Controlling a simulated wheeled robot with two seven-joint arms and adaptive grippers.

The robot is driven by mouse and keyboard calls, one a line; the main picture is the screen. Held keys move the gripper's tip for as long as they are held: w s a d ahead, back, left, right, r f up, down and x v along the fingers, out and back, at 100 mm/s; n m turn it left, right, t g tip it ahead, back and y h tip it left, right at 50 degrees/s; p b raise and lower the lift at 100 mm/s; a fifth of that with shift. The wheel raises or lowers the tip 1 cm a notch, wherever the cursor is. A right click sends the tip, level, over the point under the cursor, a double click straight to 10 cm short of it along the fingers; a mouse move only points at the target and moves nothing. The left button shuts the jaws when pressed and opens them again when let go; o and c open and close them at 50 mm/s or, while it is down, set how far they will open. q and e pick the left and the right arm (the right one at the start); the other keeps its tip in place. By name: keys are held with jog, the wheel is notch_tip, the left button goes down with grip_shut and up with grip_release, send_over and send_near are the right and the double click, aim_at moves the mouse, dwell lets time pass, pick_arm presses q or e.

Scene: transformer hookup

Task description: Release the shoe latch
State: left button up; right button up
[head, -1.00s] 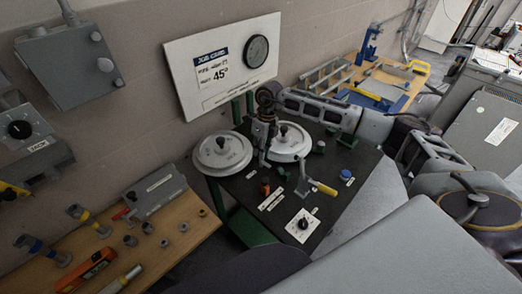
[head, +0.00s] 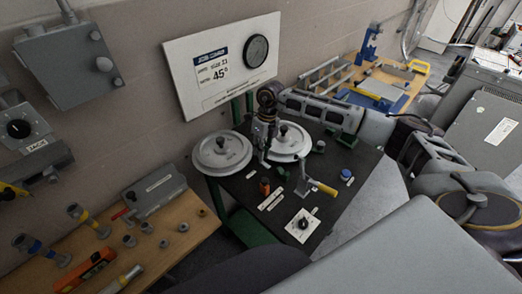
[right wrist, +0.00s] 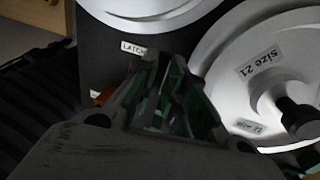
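The dark bench (head: 338,193) carries two white round shoes, the left shoe (head: 222,153) and the right shoe (head: 289,142), each with a black knob. My right gripper (head: 263,158) points down between them, over the bench. In the right wrist view its fingers (right wrist: 164,62) converge and look shut, with nothing seen between them. A "LATCH" label (right wrist: 133,47) lies just beyond the fingertips. An orange-red piece (right wrist: 104,96) shows left of the fingers, partly hidden; a red-orange piece also stands on the bench (head: 265,187). Whether this is the latch is unclear. My left gripper is out of view.
A lever with a yellow handle (head: 322,187) and a white dial plate (head: 303,225) are close by on the bench. A job card board (head: 222,68) stands behind. A wooden bench (head: 165,235) with fittings and tools is at left.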

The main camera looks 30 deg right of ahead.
jog(key=o, duration=0.3)
jog(key=shift+o, duration=0.2)
notch_tip(320, 180, up, 12)
jog(key=d, duration=0.2)
jog(key=shift+w, duration=0.4)
jog(key=shift+d+f, duration=0.1)
dwell(0.6)
